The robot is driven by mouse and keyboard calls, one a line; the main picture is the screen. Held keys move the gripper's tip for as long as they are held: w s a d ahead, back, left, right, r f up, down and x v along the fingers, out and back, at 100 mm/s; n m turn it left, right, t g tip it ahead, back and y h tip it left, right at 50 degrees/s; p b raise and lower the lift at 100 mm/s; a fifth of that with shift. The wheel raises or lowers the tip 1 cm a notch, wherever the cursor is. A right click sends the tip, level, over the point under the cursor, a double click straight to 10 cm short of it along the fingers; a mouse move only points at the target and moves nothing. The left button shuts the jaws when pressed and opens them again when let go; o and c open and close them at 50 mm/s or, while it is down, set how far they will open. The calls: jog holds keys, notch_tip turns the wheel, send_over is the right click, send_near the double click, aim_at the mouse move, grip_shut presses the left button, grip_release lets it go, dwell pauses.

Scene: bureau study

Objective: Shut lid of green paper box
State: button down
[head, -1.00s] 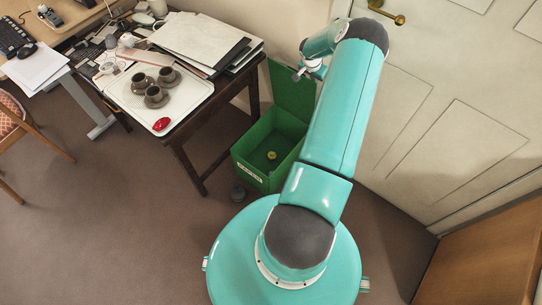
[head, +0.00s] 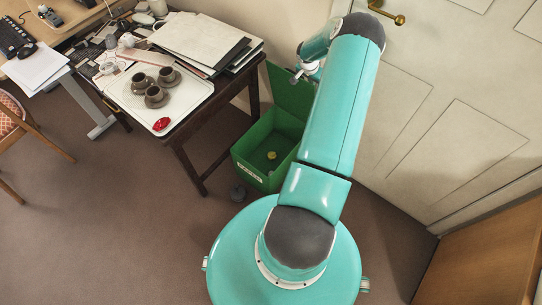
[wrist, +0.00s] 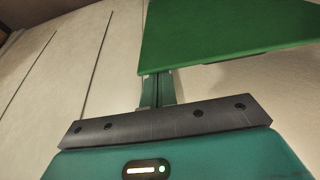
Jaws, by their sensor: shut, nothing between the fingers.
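The green paper box (head: 262,176) stands on the floor beside the dark table, with a label on its front and a small yellow-green round thing inside. Its lid (head: 288,92) is open and stands up at the box's back, partly hidden by my arm. The lid's green panel (wrist: 228,32) also fills the upper right of the wrist view. My gripper (head: 296,77) is at the lid's upper part in the head view; contact cannot be told. In the wrist view, my gripper's fingers (wrist: 158,88) are shut and empty, near the lid's lower left corner.
A dark wooden table (head: 190,164) stands left of the box, bearing a white tray (head: 148,108) with several brown cups and a red object. A pale panelled door (head: 455,110) stands to the right.

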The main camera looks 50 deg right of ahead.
jog(key=a, duration=0.3)
jog(key=a+f, duration=0.1)
jog(key=shift+s+a, duration=0.25)
jog(key=shift+a, duration=0.15)
jog(key=a+f, duration=0.2)
jog(key=a, duration=0.4)
jog(key=shift+s+a+f, duration=0.15)
jog(key=shift+s+f, duration=0.15)
jog(key=shift+f, duration=0.05)
dwell(0.4)
jog(key=a+f, duration=0.3)
jog(key=a, duration=0.2)
jog(key=shift+s+a+f, duration=0.2)
jog(key=shift+s+f, duration=0.05)
dwell(0.4)
